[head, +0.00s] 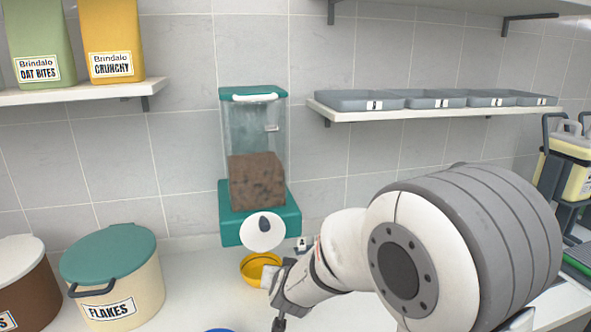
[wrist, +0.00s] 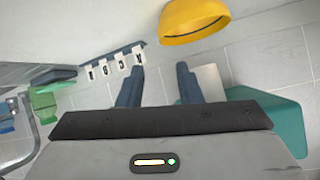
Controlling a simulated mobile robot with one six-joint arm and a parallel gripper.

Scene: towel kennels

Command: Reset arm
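My gripper (wrist: 158,80) shows in the wrist view with its two dark blue fingers apart and nothing between them. A yellow bowl (wrist: 195,22) lies beyond the fingertips, a little to the right, apart from them. In the head view my white and grey arm reaches from the right toward the lower middle, its end beside the yellow bowl (head: 251,268). The fingers are not clear there. A clear dispenser (head: 240,128) with brown contents stands on a teal base (head: 226,222) behind the bowl; the teal base (wrist: 285,115) also shows at right in the wrist view.
A lidded FLAKES bin (head: 113,278) stands on the counter at left. A shelf (head: 90,93) above it holds two food containers. A shelf (head: 400,114) at right holds several grey trays. A cream and grey item (head: 567,165) stands at far right.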

